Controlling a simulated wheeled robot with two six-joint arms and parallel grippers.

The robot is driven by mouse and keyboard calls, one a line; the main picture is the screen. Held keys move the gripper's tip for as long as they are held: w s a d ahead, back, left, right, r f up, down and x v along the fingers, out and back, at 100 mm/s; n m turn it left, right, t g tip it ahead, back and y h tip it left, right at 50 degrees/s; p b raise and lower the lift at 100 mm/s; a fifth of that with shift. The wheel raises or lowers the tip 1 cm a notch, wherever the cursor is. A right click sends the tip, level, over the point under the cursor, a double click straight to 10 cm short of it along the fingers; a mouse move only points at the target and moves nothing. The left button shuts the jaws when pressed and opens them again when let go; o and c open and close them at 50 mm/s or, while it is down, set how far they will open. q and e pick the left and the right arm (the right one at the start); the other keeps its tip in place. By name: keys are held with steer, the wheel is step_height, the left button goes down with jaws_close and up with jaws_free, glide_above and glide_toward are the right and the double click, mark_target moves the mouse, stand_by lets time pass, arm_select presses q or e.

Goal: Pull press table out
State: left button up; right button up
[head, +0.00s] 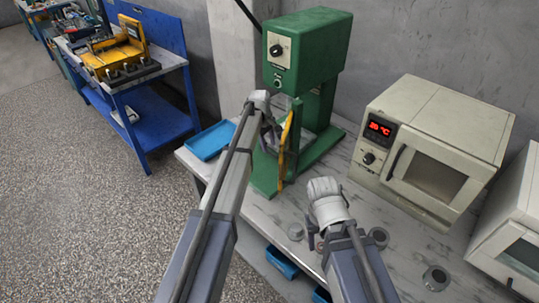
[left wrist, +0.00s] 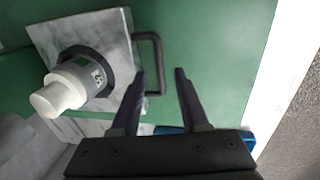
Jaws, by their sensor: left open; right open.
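The green press (head: 308,52) stands on the workbench in the head view. In the left wrist view its press table, a grey square plate (left wrist: 100,25), lies against the green base. A dark handle (left wrist: 161,50) sticks out from the plate's right side. A white cylinder (left wrist: 70,85) with a dark ring is on the plate. My left gripper (left wrist: 160,72) is open, with the handle's outer bar between its fingertips; I cannot tell whether they touch. In the head view my left arm mostly hides it. My right gripper (head: 313,238) is open over the bench, partly hidden by my arm.
A beige oven (head: 432,148) with a red display stands to the right, with another pale appliance (head: 512,228) beyond it. Several grey rings lie near the bench front, one of them (head: 435,278) at the right. A blue tray (head: 209,141) sits left of the press.

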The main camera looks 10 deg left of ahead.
mark_target(270, 153)
arm_select(q)
steer(key=f+b, duration=0.1)
steer(key=f, duration=0.1)
steer(key=f+b, duration=0.1)
steer(key=shift+w+d+f+b, duration=0.2)
steer(key=shift+w+f+b, duration=0.1)
arm_select(e)
step_height(270, 153, down, 4)
steer(key=shift+r, duration=0.15)
steer(key=shift+r, duration=0.1)
arm_select(q)
jaws_close()
stand_by(0.8)
